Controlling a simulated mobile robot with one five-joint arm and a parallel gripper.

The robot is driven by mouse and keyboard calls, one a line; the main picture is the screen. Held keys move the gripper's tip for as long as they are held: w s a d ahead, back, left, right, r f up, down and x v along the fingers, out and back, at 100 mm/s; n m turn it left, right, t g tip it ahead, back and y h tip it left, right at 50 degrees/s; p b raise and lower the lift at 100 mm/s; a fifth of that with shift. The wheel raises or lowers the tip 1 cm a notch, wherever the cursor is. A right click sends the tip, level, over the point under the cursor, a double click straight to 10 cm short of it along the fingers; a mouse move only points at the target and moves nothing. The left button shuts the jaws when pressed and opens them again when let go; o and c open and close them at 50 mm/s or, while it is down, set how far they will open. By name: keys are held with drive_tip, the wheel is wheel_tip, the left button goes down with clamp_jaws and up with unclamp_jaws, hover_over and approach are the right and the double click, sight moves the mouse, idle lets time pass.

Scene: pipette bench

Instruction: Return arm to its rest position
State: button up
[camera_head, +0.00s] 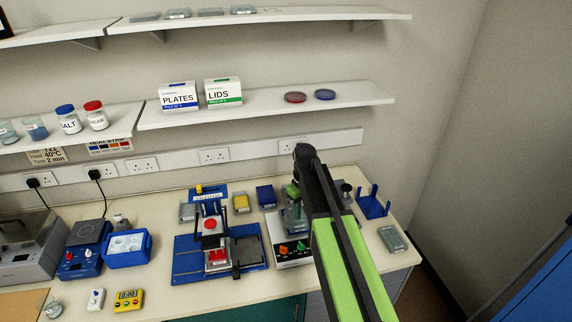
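My green and black arm (345,235) reaches from the bottom edge up over the right part of the bench. A green part (293,192) shows below that joint, over a device with a white base (290,254) and orange and green knobs. I cannot make out my gripper's fingertips, or whether they hold anything. The arm hides part of this device.
A blue rack (373,205) and a grey-green box (393,239) are right of the arm. A blue-based rig (188,262) and a blue tub (128,250) stand to the left. Shelves with PLATES (178,97) and LIDS (223,93) boxes hang above. Bench space by the right edge is partly clear.

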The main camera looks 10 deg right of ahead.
drive_tip(key=s+f+b, duration=0.4)
drive_tip(key=f+b, duration=0.2)
drive_tip(key=s+f+m+b, duration=0.1)
drive_tip(key=s+f+b, duration=0.3)
drive_tip(key=f+b, duration=0.3)
drive_tip(key=s+f+m+b, duration=0.1)
drive_tip(key=s+f+b, duration=0.3)
drive_tip(key=f+b, duration=0.2)
drive_tip(key=shift+s+d+f+b, duration=0.1)
drive_tip(key=shift+s+f+b, duration=0.15)
drive_tip(key=shift+f+b, duration=0.15)
drive_tip(key=s+m, duration=0.1)
drive_tip(key=m, duration=0.1)
drive_tip(key=s+m, duration=0.2)
drive_tip(key=shift+s+r+p, duration=0.15)
drive_tip(key=shift+r+p, duration=0.25)
drive_tip(key=shift+d, duration=0.1)
